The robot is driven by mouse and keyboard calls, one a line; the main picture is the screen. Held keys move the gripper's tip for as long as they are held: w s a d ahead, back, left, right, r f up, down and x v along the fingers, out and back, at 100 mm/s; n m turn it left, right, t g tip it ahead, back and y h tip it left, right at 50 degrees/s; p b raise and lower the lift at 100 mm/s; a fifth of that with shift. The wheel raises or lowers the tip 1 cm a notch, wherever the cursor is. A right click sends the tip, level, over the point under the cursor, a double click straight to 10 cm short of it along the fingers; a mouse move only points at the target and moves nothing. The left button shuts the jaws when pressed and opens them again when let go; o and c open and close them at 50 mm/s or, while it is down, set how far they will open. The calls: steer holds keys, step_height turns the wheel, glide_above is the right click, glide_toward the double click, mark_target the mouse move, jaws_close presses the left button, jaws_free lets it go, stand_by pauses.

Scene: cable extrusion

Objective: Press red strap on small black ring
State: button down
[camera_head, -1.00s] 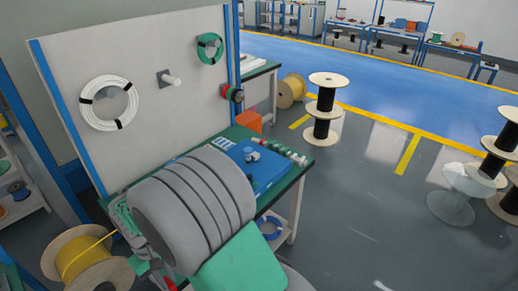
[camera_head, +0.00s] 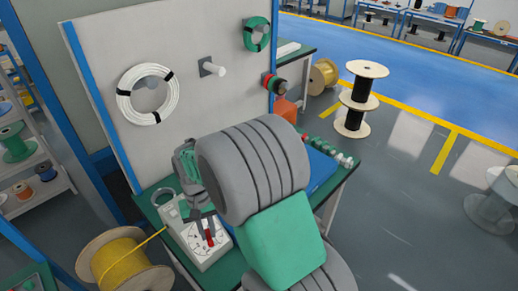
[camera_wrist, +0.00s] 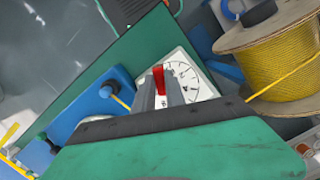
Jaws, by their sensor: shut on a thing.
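My gripper (camera_head: 207,232) reaches down at the near left part of the green table and is shut on a small red piece (camera_head: 210,239), which may be the red strap. The red piece also shows between the fingers in the wrist view (camera_wrist: 158,80). It is at a white box with a round dial (camera_head: 187,237); I cannot tell whether it touches the dial. The dial is partly hidden by the fingers in the wrist view (camera_wrist: 190,80). A small dark ring (camera_head: 157,192) lies on the table behind the box. I cannot tell whether this is the black ring.
A yellow cable spool (camera_head: 115,265) stands left of the table, its cable running toward the box. A white panel (camera_head: 110,50) with a white coil (camera_head: 130,108), a green coil (camera_head: 248,40) and a peg rises behind. A blue device (camera_wrist: 95,105) lies on the table.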

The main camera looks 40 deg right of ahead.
steer(key=w+d+r+m+t+p, duration=0.1)
steer(key=w+d+r+m+p, duration=0.15)
steer(key=d+m, duration=0.6)
steer(key=w+d+r+m+t+p, duration=0.15)
steer(key=d+r+m, duration=0.25)
steer(key=d+m, duration=0.5)
steer(key=w+d+r+m+t+p, duration=0.1)
steer(key=w+d+r+m, duration=0.2)
steer(key=d+m, duration=0.6)
steer(key=shift+n+y, duration=0.3)
steer(key=shift+n, duration=0.35)
steer(key=f+b, duration=0.4)
steer(key=f, duration=0.1)
steer(key=d+f+b, duration=0.1)
steer(key=f+b, duration=0.1)
steer(key=shift+d+f, duration=0.1)
steer(key=shift+f, duration=0.2)
steer(key=shift+r+p, duration=0.1)
steer(key=shift+p, duration=0.2)
steer(key=shift+f+b, duration=0.75)
steer(key=shift+f, duration=0.85)
steer(key=shift+f, duration=0.6)
